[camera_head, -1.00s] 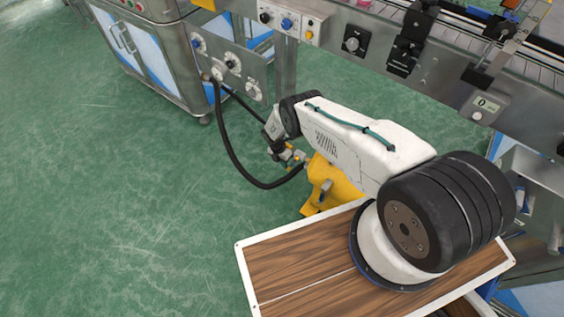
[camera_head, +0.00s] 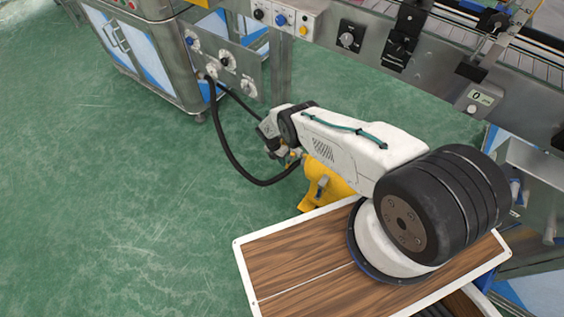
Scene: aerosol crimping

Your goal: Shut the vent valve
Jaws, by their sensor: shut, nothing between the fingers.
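My gripper (camera_head: 284,156) is at the lower end of my bent arm, small and partly hidden by the wrist. Its fingers are shut with nothing seen held. It points down beside a small brass-coloured fitting (camera_head: 295,161) at the end of a black hose (camera_head: 232,158). I cannot tell if they touch. The fitting is next to a yellow body (camera_head: 324,187), partly covered by my arm. Which part is the vent valve is not clear; a valve handle cannot be made out at this size. A steel panel with several round knobs (camera_head: 228,62) stands behind, where the hose starts.
A steel cabinet (camera_head: 135,50) stands at the upper left and a conveyor machine (camera_head: 440,60) runs across the upper right. The hose loops over the green floor (camera_head: 120,220) left of my gripper. The floor on the left is free.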

